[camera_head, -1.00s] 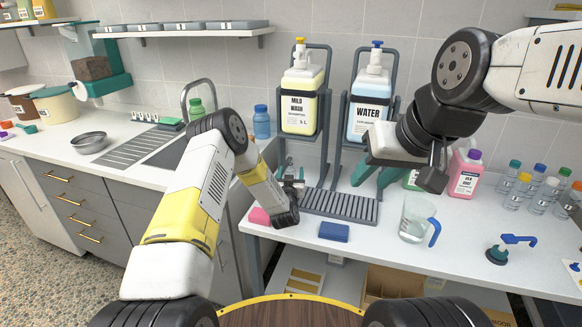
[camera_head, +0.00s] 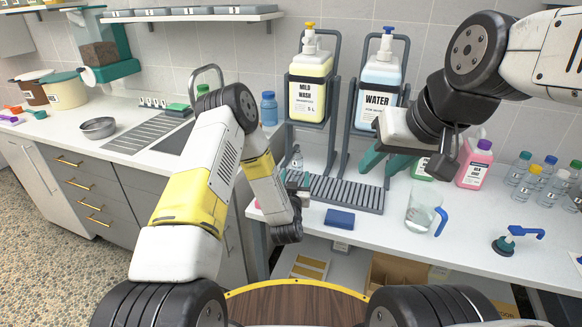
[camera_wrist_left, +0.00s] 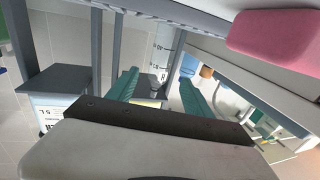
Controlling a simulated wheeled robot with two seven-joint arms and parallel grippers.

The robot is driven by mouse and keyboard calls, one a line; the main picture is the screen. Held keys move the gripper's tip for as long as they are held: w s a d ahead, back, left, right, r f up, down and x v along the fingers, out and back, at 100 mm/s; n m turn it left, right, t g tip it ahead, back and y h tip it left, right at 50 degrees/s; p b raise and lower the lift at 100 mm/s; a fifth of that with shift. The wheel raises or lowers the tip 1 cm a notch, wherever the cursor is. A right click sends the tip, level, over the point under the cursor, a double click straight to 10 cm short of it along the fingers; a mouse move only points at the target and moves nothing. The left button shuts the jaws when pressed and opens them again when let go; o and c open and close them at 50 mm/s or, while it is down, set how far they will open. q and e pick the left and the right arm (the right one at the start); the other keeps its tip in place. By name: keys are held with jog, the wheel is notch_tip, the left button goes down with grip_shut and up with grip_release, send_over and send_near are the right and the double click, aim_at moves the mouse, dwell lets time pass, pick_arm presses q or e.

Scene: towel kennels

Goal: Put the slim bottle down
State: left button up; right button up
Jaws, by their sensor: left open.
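A small clear slim bottle (camera_head: 296,160) stands at the left end of the drip rack, below the mild wash dispenser; its lower part is hidden by my left gripper. In the left wrist view a clear bottle with scale marks (camera_wrist_left: 164,55) shows beyond the fingers. My left gripper (camera_head: 297,180) is in front of the bottle, low over the counter's front edge; in its wrist view (camera_wrist_left: 158,92) the teal fingers are apart. My right gripper (camera_head: 386,160) hangs in front of the water dispenser with its teal fingers apart and nothing visible between them.
The mild wash dispenser (camera_head: 308,88) and water dispenser (camera_head: 379,88) stand behind the drip rack (camera_head: 345,192). A pink sponge (camera_wrist_left: 275,42) shows close in the left wrist view.

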aim_at(297, 151)
pick_arm(q)
jog(key=shift+m+g+h, duration=0.4)
jog(key=shift+g+h, duration=0.2)
jog(key=r, duration=0.2)
jog(key=w+r, duration=0.1)
jog(key=r, duration=0.1)
jog(key=w+r, duration=0.1)
jog(key=r, duration=0.1)
jog(key=shift+w+a+r, duration=0.15)
jog(key=shift+a+r, duration=0.05)
jog(key=s+a+r+g, duration=0.2)
jog(key=s+a+r, duration=0.15)
jog(key=r, duration=0.45)
jog(key=s+a+r+g, duration=0.2)
jog(key=s+r+g, duration=0.15)
jog(key=r, duration=0.55)
jog(key=s+a+r+g, duration=0.1)
jog(key=s+a+r, duration=0.1)
jog(key=s, duration=0.8)
jog(key=s+a+r+g, duration=0.2)
jog(key=s+a, duration=0.1)
jog(key=s, duration=0.7)
jog(key=s+a+r+n+g, duration=0.1)
jog(key=s+a+r+g, duration=0.1)
jog(key=s, duration=0.9)
jog(key=shift+a, duration=0.2)
